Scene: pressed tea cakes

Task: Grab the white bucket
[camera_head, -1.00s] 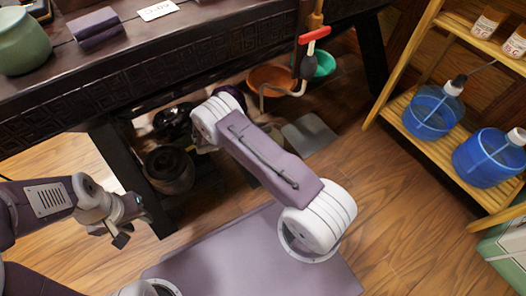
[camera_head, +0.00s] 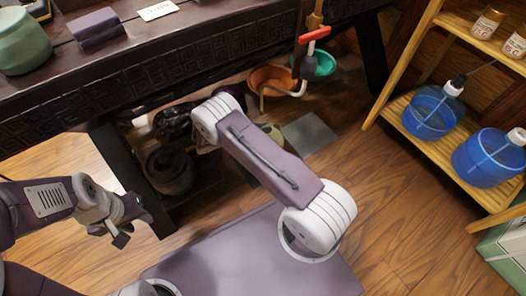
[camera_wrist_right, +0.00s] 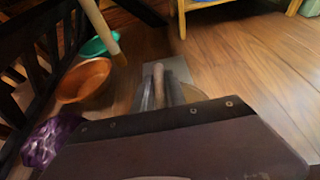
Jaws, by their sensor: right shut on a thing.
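My right gripper (camera_wrist_right: 160,95) is low over the floor in the right wrist view. Its fingers are shut on an upright tan grip (camera_wrist_right: 158,72). A pale rounded rim, apparently the white bucket (camera_wrist_right: 191,93), shows partly behind the fingers; my gripper hides most of it. In the head view my right forearm hides the gripper, and only a small pale yellowish patch (camera_head: 273,132) shows beside the arm. My left gripper (camera_head: 133,226) is empty at the left, with its fingers apart.
An orange basin (camera_head: 270,78) and a green basin (camera_head: 322,66) stand under the dark carved table (camera_head: 130,72). Dark pots (camera_head: 170,172) sit below it. A wooden shelf (camera_head: 405,118) with blue water jugs (camera_head: 487,158) is at right. A grey plate (camera_head: 310,133) lies on the floor.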

